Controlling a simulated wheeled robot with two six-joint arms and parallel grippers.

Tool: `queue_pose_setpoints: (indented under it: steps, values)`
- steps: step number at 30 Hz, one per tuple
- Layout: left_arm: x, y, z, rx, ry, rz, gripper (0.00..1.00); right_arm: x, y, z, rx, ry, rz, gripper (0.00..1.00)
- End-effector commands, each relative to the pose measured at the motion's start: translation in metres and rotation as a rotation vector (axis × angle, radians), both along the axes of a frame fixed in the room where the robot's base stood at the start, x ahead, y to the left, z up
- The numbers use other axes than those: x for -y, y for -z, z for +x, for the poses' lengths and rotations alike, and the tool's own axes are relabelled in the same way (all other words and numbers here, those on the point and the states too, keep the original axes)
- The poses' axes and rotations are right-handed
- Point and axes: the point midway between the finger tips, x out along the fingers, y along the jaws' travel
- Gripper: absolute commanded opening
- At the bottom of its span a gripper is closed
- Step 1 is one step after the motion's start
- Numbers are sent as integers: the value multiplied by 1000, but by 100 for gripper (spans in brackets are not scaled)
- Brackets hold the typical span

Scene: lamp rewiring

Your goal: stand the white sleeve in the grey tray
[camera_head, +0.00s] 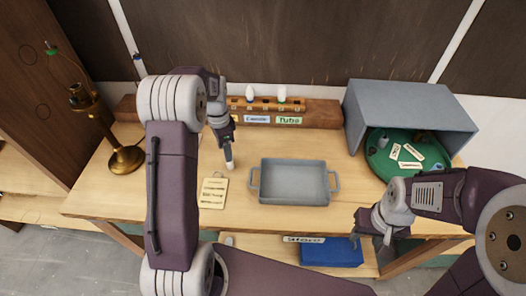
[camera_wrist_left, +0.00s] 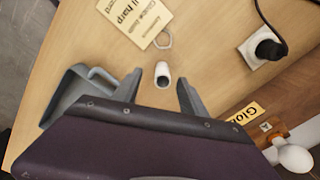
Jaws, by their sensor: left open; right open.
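The white sleeve (camera_head: 229,160) is a small white cylinder on the wooden table, left of the grey tray. In the left wrist view the sleeve (camera_wrist_left: 162,71) shows between my open fingers, with a dark opening at one end. My left gripper (camera_head: 226,140) is open and points down just above it. The fingers stand apart from the sleeve on both sides, and the left gripper also shows in the left wrist view (camera_wrist_left: 160,92). The grey tray (camera_head: 294,183) has two side handles and looks empty. My right gripper (camera_head: 370,229) is open and empty near the table's front edge.
A wooden rack (camera_head: 325,113) with labels and bulbs stands at the back. A note card (camera_head: 213,193) lies left of the tray. A brass lamp (camera_head: 126,158) stands at the left. A grey open box (camera_head: 415,108) over a green round mat (camera_head: 380,160) stands right. A blue box (camera_head: 332,254) sits below.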

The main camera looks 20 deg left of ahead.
Motion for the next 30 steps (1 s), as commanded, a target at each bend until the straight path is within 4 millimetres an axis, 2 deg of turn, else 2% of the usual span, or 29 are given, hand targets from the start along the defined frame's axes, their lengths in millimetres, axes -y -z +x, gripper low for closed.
queue_pose_setpoints:
  steps: [3,7,13,19,23,27,30]
  values:
    - [-5,0,4,-4,28,0,50,-1,-6,3,46,101,43,45]
    - [-5,4,3,-6,31,0,50,-2,-7,3,48,107,46,45]
    - [-5,33,3,-6,30,0,50,-2,-13,4,47,104,45,45]
    - [-5,43,4,-4,30,0,50,-2,-15,3,46,102,45,45]
    - [-4,66,4,-7,30,-1,50,-2,-24,3,46,102,44,45]
    - [-4,87,5,-4,29,0,50,-2,-26,3,46,101,44,45]
    - [-4,91,5,-3,29,0,50,-2,-25,3,45,101,44,45]
